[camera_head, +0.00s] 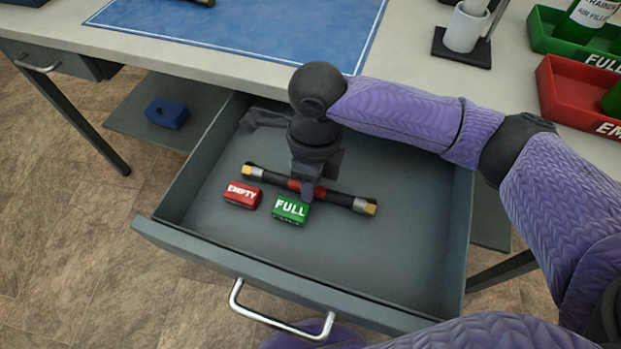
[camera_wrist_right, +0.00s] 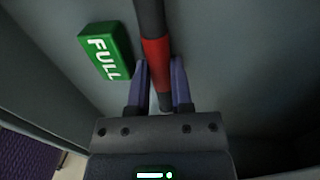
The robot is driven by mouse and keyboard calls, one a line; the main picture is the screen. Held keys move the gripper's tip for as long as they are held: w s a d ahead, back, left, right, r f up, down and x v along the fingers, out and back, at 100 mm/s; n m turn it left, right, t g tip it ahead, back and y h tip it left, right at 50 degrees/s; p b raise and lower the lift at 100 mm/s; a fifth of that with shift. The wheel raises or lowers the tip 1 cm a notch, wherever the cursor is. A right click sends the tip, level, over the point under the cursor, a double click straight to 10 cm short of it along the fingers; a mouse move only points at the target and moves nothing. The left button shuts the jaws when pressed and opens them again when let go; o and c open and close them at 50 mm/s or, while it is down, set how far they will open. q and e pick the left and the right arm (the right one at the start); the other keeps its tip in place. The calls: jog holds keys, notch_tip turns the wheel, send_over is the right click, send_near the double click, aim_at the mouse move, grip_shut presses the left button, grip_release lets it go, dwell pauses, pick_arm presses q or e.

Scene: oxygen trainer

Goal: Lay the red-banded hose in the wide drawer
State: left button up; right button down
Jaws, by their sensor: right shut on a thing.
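The red-banded hose (camera_head: 341,199) is black with a red band in the middle and brass-coloured ends. It is inside the wide drawer (camera_head: 400,262), which is pulled open below the table. My right gripper (camera_head: 306,190) reaches down into the drawer and is shut on the hose at its red band. In the right wrist view the hose (camera_wrist_right: 155,50) runs between the two fingers (camera_wrist_right: 160,82). I cannot tell whether the hose touches the drawer floor. My left gripper is not in view.
A red EMPTY block (camera_head: 242,194) and a green FULL block (camera_head: 290,210) lie in the drawer beside the hose. The drawer's right and rear floor is clear. A blue object (camera_head: 166,113) sits on a shelf at left. Green (camera_head: 545,42) and red (camera_head: 560,110) trays stand on the table at right.

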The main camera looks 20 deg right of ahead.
jog(key=shift+f, duration=0.15)
jog(key=c, duration=0.8)
grip_release()
jog(key=shift+r, duration=0.4)
notch_tip(320, 180, up, 12)
jog(key=w+p, duration=0.1)
jog(key=p, duration=0.3)
jog(key=shift+w+d+f, duration=0.2)
jog(key=shift+d+f, duration=0.05)
jog(key=shift+d, duration=0.2)
